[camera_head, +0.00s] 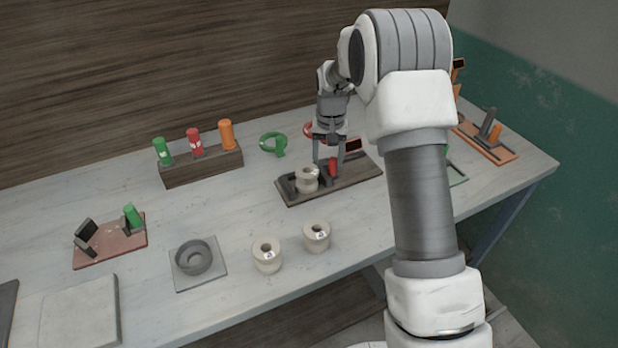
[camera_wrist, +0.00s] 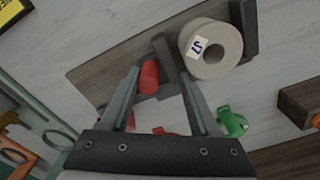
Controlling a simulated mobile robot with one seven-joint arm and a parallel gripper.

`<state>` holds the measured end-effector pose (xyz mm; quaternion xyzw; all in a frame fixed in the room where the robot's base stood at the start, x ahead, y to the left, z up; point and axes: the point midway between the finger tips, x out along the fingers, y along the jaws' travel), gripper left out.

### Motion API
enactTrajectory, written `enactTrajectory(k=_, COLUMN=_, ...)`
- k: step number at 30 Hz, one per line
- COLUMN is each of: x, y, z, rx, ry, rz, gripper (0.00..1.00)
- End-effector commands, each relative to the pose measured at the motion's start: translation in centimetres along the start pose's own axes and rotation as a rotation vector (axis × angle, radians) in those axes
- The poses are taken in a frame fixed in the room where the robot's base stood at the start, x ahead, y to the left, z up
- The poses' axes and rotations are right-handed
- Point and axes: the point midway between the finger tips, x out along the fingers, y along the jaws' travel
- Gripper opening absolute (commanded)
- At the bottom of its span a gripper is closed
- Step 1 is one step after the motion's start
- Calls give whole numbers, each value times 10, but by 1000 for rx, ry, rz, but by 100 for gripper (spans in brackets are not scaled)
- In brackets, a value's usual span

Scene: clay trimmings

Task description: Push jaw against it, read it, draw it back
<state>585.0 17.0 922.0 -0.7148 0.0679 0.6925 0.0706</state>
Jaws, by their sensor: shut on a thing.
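A dark wooden gauge board (camera_head: 357,177) lies on the bench below my gripper. A cream clay ring (camera_head: 307,179) with a small label sits at its left end, beside a dark upright block (camera_head: 287,184). The ring also shows in the wrist view (camera_wrist: 226,62), close to the dark sliding jaw; I cannot tell whether they touch. My gripper (camera_head: 328,160) is shut on the jaw's red handle (camera_head: 332,168), which also shows between the fingers in the wrist view (camera_wrist: 149,77). A dark readout with an orange edge (camera_head: 352,145) stands at the board's right end; its reading is not legible.
Two more clay rings (camera_head: 267,254) (camera_head: 316,236) stand in front. A rack (camera_head: 203,167) holds green, red and orange cylinders. Green (camera_head: 274,144) and red (camera_head: 309,130) ring-shaped tools lie behind. A reddish board (camera_head: 110,241) and a grey dish (camera_head: 194,257) are left. Another fixture (camera_head: 485,142) stands right.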

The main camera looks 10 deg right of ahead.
Motion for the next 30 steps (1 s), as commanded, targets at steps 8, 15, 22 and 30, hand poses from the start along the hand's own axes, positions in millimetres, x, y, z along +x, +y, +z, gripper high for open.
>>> enactTrajectory(k=8, x=17, y=2, z=14, rx=-6, ry=-44, rz=14, gripper=13)
enactTrajectory(k=15, x=17, y=-1, z=16, rx=-5, ry=-44, rz=14, gripper=13)
enactTrajectory(k=22, x=17, y=-4, z=17, rx=-5, ry=-44, rz=14, gripper=13)
enactTrajectory(k=30, x=17, y=-7, z=19, rx=-5, ry=-45, rz=14, gripper=13)
